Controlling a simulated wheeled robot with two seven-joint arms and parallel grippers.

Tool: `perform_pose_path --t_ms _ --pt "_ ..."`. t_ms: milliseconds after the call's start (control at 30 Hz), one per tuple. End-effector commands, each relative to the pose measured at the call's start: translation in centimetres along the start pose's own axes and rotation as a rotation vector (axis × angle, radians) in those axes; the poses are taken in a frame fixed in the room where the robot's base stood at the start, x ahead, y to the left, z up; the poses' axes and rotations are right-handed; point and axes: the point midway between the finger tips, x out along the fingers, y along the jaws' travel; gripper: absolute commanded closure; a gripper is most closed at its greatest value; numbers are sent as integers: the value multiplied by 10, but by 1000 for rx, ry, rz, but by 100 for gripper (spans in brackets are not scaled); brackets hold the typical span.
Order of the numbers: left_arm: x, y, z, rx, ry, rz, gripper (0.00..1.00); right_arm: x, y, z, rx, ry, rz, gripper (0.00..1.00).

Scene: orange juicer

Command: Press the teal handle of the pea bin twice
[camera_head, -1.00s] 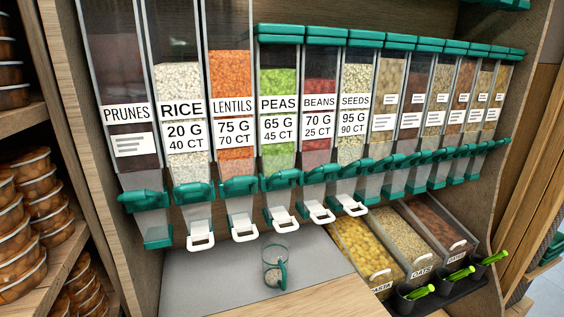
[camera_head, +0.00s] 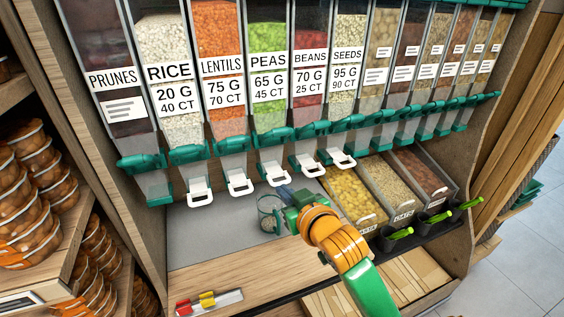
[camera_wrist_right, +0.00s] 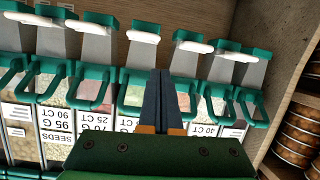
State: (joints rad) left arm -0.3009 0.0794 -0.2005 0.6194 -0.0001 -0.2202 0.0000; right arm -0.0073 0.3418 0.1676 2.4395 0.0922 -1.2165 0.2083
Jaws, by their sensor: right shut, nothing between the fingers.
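The pea bin (camera_head: 267,88) holds green peas behind a PEAS label, between the lentil and bean bins. Its teal handle (camera_head: 270,141) is at the bottom of the bin, above a white lever (camera_head: 277,174). My right gripper (camera_head: 284,190) is shut and empty, below that lever and beside the clear cup. In the right wrist view, turned upside down, the shut fingers (camera_wrist_right: 164,75) point toward the dispensers between the pea and lentil bins. The pea bin's white lever (camera_wrist_right: 143,37) is just left of the fingertips. Contact with the handle is not seen. My left gripper is not in view.
A clear cup (camera_head: 267,216) with pale contents stands on the grey shelf below the dispensers. Open bins of pasta (camera_head: 348,194) and oats, with black scoop holders (camera_head: 398,239), lie to the right.

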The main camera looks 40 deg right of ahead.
Motion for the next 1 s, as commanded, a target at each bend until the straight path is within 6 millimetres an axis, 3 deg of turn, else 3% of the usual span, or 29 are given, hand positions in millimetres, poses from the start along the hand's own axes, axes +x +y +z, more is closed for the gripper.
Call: perform_pose_path --t_ms 33,100,200,267,667,767,1000 --pt "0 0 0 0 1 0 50 -2 10 -32 19 95 19 100" --pt "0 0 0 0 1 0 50 -7 23 -71 47 213 38 100" --pt "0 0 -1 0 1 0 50 -16 36 -108 75 327 55 100" --pt "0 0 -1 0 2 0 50 -20 40 -120 86 367 60 100" --pt "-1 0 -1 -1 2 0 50 -21 43 -128 93 390 63 100" --pt "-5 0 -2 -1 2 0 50 -12 44 -133 93 388 62 100" --pt "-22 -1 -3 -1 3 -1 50 34 48 -154 93 386 64 100"
